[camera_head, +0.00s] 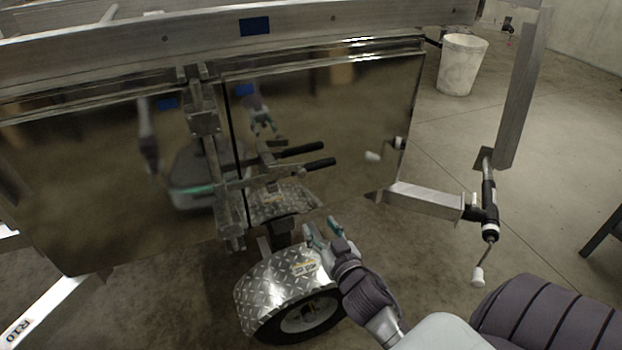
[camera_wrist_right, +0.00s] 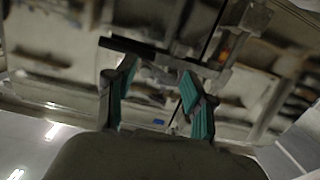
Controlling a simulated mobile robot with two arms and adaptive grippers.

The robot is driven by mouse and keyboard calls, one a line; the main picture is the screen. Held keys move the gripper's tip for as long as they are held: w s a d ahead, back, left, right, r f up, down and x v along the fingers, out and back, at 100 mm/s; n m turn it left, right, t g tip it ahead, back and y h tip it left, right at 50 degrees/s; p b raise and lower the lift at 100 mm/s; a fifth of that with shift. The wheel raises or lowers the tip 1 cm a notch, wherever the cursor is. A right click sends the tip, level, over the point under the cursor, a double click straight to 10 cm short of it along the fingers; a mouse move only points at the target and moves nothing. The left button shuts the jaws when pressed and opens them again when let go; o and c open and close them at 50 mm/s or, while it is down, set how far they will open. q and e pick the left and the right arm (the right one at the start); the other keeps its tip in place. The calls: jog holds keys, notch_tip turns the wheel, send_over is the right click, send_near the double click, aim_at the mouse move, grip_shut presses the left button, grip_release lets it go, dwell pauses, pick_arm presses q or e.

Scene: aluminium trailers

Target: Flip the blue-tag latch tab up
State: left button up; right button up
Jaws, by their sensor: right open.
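A blue tag (camera_head: 254,26) is on the aluminium top rail, above the mirror-like panels. Below it, a metal latch bar (camera_head: 204,124) runs down between two panels. I cannot single out the latch tab. My right gripper (camera_head: 322,229) is open and empty, below and slightly right of the handles, in front of the fender. In the right wrist view its teal fingers (camera_wrist_right: 158,78) are spread, with a dark handle (camera_wrist_right: 125,44) beyond the tips. My left gripper is not in view.
A diamond-plate fender (camera_head: 277,291) over a wheel lies below my right gripper. A jack with a crank (camera_head: 489,205) stands at the right on a bracket arm. A white bucket (camera_head: 461,66) stands behind. The panels mirror my body and arm.

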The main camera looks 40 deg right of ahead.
aim_at(302, 176)
notch_tip(302, 176, up, 5)
jog(key=d+t, duration=0.1)
jog(key=shift+h, duration=0.3)
jog(key=x, duration=1.4)
grip_shut()
